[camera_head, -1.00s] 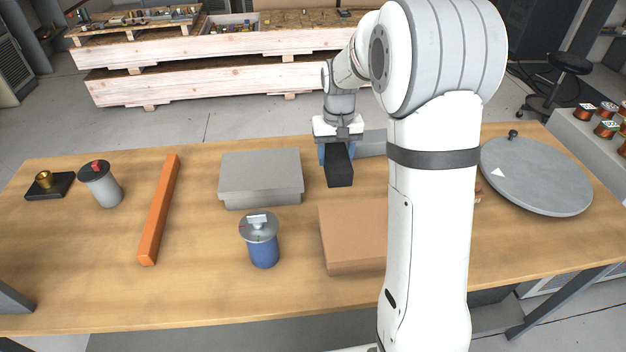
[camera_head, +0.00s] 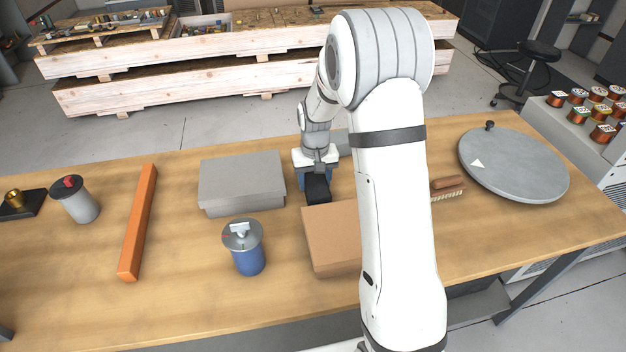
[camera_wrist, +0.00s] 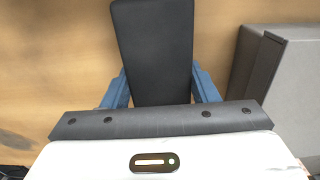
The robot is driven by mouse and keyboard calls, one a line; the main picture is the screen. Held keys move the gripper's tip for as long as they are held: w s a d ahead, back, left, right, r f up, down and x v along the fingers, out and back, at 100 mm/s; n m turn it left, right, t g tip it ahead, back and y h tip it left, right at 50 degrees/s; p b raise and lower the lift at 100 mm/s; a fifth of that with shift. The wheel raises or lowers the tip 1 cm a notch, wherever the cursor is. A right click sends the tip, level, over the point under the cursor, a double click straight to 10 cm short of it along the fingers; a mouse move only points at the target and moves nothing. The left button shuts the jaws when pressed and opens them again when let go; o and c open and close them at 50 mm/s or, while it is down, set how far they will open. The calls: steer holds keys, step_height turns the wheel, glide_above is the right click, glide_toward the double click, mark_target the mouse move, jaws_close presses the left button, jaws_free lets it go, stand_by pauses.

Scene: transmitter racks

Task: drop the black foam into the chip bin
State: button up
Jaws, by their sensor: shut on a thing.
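The black foam (camera_head: 317,191) is a dark block held in my gripper (camera_head: 313,178). In the wrist view the foam (camera_wrist: 154,45) sits between the two blue fingers of my gripper (camera_wrist: 160,88), which are shut on it. The foam is above the wooden table, between a grey box and a brown cardboard box. I cannot tell how far it is above the tabletop. No container is clearly marked as the chip bin; a grey lidded box (camera_head: 242,180) stands just left of my gripper, and a grey box edge (camera_wrist: 282,85) shows at the right of the wrist view.
A brown cardboard box (camera_head: 330,240) is in front, partly behind my arm. A brush (camera_head: 448,188) and a round grey plate (camera_head: 514,165) lie right.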

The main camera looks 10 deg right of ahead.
steer(key=o, duration=0.9)
steer(key=shift+f, duration=0.1)
